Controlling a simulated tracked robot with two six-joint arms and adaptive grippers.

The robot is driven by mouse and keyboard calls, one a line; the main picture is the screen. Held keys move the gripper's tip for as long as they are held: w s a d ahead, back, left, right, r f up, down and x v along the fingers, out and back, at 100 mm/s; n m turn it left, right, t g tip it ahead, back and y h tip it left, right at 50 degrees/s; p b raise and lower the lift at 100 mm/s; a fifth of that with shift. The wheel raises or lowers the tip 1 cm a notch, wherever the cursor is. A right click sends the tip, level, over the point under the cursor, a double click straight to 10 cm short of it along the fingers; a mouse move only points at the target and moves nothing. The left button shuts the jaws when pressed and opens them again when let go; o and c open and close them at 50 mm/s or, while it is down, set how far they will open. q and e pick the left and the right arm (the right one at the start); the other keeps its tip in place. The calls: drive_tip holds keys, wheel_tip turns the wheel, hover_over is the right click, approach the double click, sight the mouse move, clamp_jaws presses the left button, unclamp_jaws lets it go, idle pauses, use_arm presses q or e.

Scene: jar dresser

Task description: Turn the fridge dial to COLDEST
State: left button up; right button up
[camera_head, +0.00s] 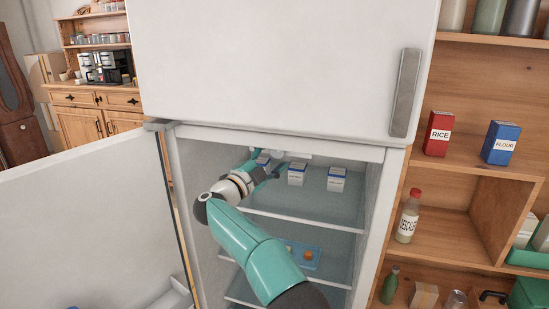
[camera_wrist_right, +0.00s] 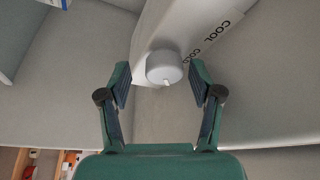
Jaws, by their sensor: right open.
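The fridge (camera_head: 280,60) stands with its lower door (camera_head: 80,215) swung open to the left. My right arm reaches into the upper left of the compartment, where its gripper (camera_head: 268,170) is small and partly hidden. In the right wrist view the round grey dial (camera_wrist_right: 164,66) sits on a pale housing. A small white mark shows at its lower edge. A label (camera_wrist_right: 212,40) beside it reads "COOL" and "COLD", its end cut off. My right gripper (camera_wrist_right: 160,74) is open, one finger on each side of the dial, with gaps showing. My left gripper is not in view.
White-and-blue cartons (camera_head: 336,179) stand on the top fridge shelf near my right gripper. A blue tray (camera_head: 317,262) with orange items lies on a lower shelf. The upper fridge door is shut. A wooden shelf (camera_head: 455,235) with boxes and bottles stands at right.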

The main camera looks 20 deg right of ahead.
drive_tip(key=shift+s+a+r, duration=0.1)
drive_tip(key=shift+a, duration=0.05)
drive_tip(key=shift+s+a, duration=0.25)
drive_tip(key=shift+a, duration=0.25)
drive_tip(key=v, duration=0.6)
drive_tip(key=shift+s+a+f, duration=0.15)
drive_tip(key=shift+s+f, duration=0.05)
drive_tip(key=shift+f, duration=0.1)
